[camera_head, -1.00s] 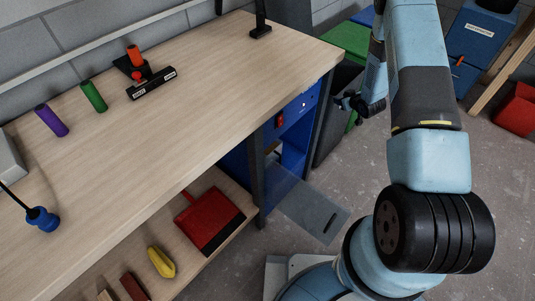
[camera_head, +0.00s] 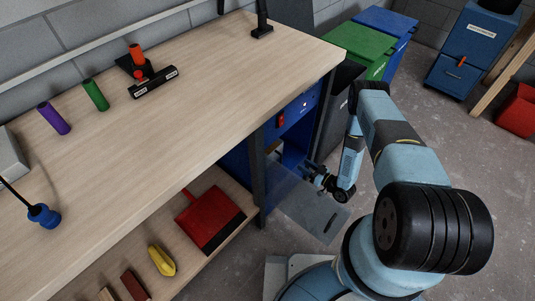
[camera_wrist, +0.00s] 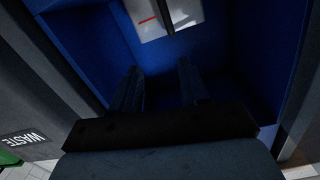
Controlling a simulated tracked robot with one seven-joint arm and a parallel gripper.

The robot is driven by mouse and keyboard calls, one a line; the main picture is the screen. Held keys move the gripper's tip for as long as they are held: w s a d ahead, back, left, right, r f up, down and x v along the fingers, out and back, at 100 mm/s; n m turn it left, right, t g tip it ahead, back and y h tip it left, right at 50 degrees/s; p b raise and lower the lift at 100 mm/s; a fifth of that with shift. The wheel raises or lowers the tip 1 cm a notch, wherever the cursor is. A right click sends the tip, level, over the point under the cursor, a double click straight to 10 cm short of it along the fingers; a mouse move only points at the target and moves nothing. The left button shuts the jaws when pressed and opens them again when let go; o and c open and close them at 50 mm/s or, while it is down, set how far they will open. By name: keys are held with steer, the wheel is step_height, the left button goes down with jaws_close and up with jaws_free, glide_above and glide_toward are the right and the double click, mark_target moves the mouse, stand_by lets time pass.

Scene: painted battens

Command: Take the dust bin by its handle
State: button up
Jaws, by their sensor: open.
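My gripper (camera_head: 314,172) is low at the front of the blue cabinet under the bench's right end. In the wrist view my gripper (camera_wrist: 160,82) has its two dark fingers apart with nothing between them, pointing into the blue compartment (camera_wrist: 235,45). A pale grey box-like thing (camera_wrist: 187,14) with a red mark and a dark upright bar lies beyond the fingertips at the top, apart from them. It may be the dust bin, and the bar its handle; I cannot tell for sure. It is cut off by the frame edge.
The cabinet's dark post (camera_head: 258,170) stands left of my gripper. A grey panel with a black handle (camera_head: 312,212) is below it. Dark, green (camera_head: 362,42) and blue bins stand behind. A red dustpan (camera_head: 210,218) is on the lower shelf.

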steer(key=s+a, duration=0.1)
steer(key=s, duration=0.1)
glide_toward(281, 155)
steer(key=x, duration=0.5)
steer(key=shift+f+x, duration=0.2)
steer(key=shift+x, duration=2.3)
steer(key=shift+w+d, duration=0.1)
jaws_close()
